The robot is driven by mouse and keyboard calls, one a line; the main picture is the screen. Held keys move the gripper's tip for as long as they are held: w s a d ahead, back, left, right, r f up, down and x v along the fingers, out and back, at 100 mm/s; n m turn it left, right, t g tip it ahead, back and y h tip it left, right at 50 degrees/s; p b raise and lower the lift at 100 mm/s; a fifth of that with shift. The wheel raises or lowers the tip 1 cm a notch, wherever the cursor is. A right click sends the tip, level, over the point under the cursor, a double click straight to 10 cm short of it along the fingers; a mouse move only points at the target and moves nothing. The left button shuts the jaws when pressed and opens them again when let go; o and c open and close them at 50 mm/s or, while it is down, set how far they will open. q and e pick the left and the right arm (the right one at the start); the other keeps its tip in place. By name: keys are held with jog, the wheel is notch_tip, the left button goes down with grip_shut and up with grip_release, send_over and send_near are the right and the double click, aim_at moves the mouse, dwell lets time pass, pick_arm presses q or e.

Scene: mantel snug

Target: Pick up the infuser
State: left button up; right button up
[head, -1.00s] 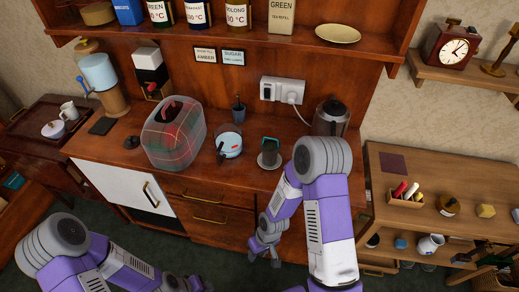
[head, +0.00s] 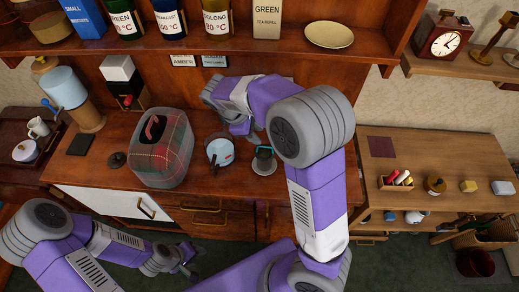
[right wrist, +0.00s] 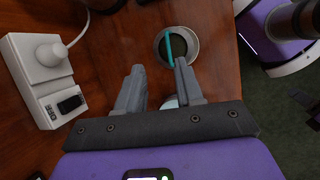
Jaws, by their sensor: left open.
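What I take to be the infuser (head: 265,152) is a small dark piece with a teal handle, on a pale round dish on the wooden counter. In the right wrist view the infuser (right wrist: 168,44) sits in the dish at the top, its teal handle standing up. My right gripper (right wrist: 158,66) is open and empty, its right fingertip close to the dish's lower rim in the picture; I cannot tell the height between them. In the head view my right arm hides part of that gripper. My left gripper (head: 188,262) is open and empty, low in front of the drawers.
A white-and-blue cup (head: 220,153) stands just left of the infuser, and a plaid-covered box (head: 163,150) further left. A white socket block (right wrist: 42,75) with a plug is at left in the wrist view. A shelf (head: 200,45) with canisters overhangs the counter.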

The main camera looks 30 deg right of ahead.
aim_at(266, 147)
jog(key=x, duration=0.2)
jog(key=s+x, duration=0.1)
jog(key=x, duration=0.1)
jog(key=b+x, duration=0.1)
jog(key=x, duration=0.1)
jog(key=shift+s+a+f, duration=0.15)
jog(key=shift+a, duration=0.15)
jog(key=shift+d+f, duration=0.15)
jog(key=shift+f, duration=0.2)
grip_shut()
